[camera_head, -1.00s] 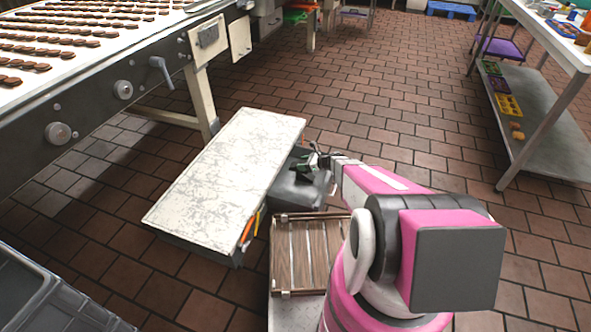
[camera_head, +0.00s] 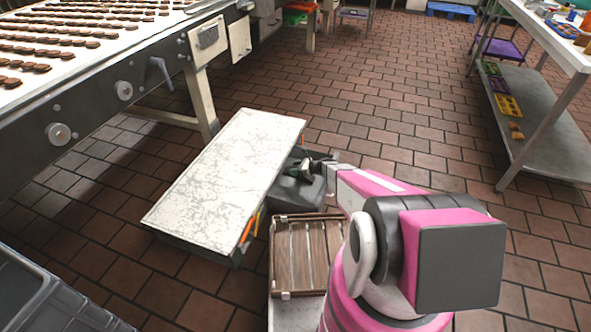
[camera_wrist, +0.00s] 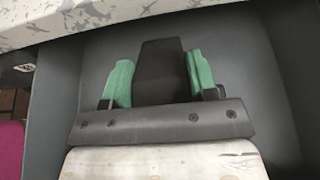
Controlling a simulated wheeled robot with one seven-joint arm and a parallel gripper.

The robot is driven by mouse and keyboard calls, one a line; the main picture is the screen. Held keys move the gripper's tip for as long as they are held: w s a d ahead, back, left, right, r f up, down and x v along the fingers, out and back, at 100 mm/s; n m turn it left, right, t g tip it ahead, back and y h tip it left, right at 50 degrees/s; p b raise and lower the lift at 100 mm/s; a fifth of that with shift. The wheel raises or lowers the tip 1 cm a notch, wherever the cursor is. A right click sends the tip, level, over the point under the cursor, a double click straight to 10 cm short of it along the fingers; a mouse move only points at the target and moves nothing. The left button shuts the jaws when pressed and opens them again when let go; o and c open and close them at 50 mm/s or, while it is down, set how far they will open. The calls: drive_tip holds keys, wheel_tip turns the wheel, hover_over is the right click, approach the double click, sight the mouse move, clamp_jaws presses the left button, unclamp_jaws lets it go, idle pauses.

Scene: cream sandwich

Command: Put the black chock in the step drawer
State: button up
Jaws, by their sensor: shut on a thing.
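The step (camera_head: 225,170) is a low block with a white marbled top on the floor left of my arm. Its dark grey drawer (camera_head: 297,193) sticks out on the right side. My gripper (camera_head: 305,167) is over the drawer, close to the step's edge. In the wrist view, my gripper's green fingers (camera_wrist: 158,82) are shut on the black chock (camera_wrist: 160,68), one on each side. The drawer's grey inside (camera_wrist: 255,65) surrounds them in that view. I cannot tell whether the chock touches the drawer floor. The chock is hard to make out in the head view.
A wooden slatted crate (camera_head: 306,255) stands in front of the drawer, near my base. A conveyor (camera_head: 100,70) with rows of biscuits runs along the left. A grey bin (camera_head: 50,295) is at the lower left. Tiled floor is free behind and to the right.

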drive_tip(key=shift+f, duration=0.6)
drive_tip(key=o, duration=1)
drive_tip(key=shift+r, duration=0.6)
drive_tip(key=v, duration=1.2)
drive_tip(key=shift+s+d+r+n+g+h, duration=0.75)
drive_tip(key=shift+s+r+n+h, duration=1.3)
drive_tip(key=shift+s+r+n, duration=2.05)
drive_tip(key=shift+s+d+r+n+g+h, duration=0.75)
drive_tip(key=shift+s+r+n+h, duration=1.35)
drive_tip(key=shift+s+r+n, duration=2.05)
drive_tip(key=shift+s+d+r+n+g+h, duration=0.45)
drive_tip(key=shift+s+r+n+g+h, duration=0.55)
drive_tip(key=shift+s+r+n+h, duration=2.8)
